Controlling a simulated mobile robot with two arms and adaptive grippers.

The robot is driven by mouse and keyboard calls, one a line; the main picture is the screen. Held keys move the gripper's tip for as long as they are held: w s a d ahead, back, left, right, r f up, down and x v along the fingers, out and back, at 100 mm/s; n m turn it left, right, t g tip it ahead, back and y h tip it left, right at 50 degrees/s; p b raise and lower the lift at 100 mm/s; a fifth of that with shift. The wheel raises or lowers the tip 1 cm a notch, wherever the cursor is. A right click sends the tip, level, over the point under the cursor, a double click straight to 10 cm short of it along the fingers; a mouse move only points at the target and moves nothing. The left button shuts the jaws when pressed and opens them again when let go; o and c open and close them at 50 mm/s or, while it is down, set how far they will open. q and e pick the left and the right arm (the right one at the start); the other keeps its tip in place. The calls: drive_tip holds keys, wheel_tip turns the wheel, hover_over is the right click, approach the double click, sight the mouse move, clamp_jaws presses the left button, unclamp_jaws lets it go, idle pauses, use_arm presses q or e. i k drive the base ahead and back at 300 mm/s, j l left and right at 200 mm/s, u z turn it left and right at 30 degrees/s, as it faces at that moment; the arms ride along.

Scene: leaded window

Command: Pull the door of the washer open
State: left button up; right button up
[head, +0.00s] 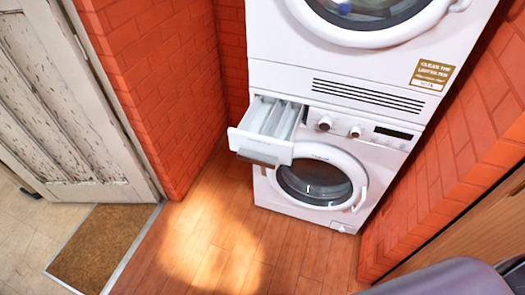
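The white washer (272,196) stands in the brick alcove, under a second white machine (270,75). Its round door (316,182) has dark glass in a white ring and looks shut. The door's handle (360,198) is on the right side of the ring. The detergent drawer (268,128) at the washer's upper left is pulled out and sticks forward, just above and left of the door. Neither of my grippers is in view.
Brick walls flank the machines closely on both sides. The wooden floor (215,235) in front is clear. At left are a brown doormat (103,240) and a worn white door (65,100). A wooden panel (470,235) is at right.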

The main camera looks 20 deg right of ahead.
sight(355, 176)
drive_tip(key=z, duration=1)
